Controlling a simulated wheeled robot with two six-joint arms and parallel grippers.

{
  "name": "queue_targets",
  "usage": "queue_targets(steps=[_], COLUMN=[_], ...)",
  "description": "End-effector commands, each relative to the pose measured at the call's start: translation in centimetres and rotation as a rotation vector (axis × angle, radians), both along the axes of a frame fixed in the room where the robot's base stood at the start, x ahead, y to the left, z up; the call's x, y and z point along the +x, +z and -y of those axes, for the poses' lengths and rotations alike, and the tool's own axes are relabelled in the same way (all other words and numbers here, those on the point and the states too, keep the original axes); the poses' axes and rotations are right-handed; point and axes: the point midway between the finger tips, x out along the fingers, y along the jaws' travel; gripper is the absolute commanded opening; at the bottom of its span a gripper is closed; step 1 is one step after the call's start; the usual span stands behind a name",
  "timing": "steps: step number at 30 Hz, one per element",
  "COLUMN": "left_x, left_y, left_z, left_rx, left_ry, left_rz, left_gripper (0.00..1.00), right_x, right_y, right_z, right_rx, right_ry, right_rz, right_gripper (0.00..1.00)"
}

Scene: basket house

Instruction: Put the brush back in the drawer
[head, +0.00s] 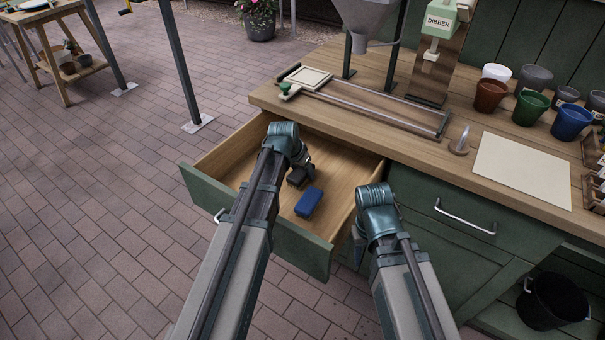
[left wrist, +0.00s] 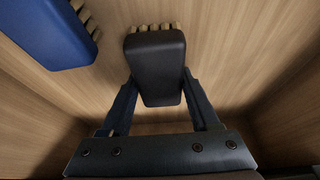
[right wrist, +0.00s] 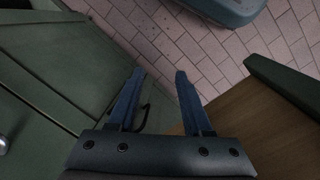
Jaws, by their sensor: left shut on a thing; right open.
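The drawer (head: 230,170) under the bench is pulled open. A black brush (left wrist: 156,62) with pale bristles is between the fingers of my left gripper (left wrist: 158,88), which is shut on it. In the head view the black brush (head: 298,177) is inside the drawer's outline; I cannot tell whether it touches the drawer floor. A blue brush (head: 308,203) lies on the drawer floor beside it, and it also shows in the left wrist view (left wrist: 50,32). My right gripper (right wrist: 158,85) is open and empty, outside the drawer at its right side.
The wooden bench top (head: 400,130) holds a long framed tray (head: 370,108), a pale board (head: 522,168), a dibber stand (head: 437,50) and several pots. A closed cabinet door with a handle (head: 465,217) is right of the drawer. A black bucket (head: 553,300) stands lower right.

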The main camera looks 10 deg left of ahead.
Motion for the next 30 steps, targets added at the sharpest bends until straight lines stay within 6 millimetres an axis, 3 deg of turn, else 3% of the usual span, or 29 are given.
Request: queue_targets(steps=[6,7,11,23,30], left_x=[0.0,0.0,0.0,0.0,-0.6], left_y=[-0.5,-0.3,-0.3,0.0,1.7], left_z=[0.0,0.0,0.0,0.0,-0.1], left_rx=[0.0,0.0,-0.001,-0.001,0.0], left_ry=[0.0,0.0,0.0,0.0,0.0], left_rz=[0.0,0.0,-0.001,0.0,0.0], left_gripper=[0.1,0.67,0.91,0.92,0.92], right_x=[0.0,0.0,0.0,0.0,0.0], right_y=[-0.5,-0.3,-0.3,0.0,1.7], right_z=[0.0,0.0,0.0,0.0,0.0], right_rx=[0.0,0.0,0.0,0.0,0.0], right_ry=[0.0,0.0,0.0,0.0,0.0], right_rz=[0.0,0.0,0.0,0.0,0.0], right_gripper=[0.5,0.5,0.5,0.5,0.5])
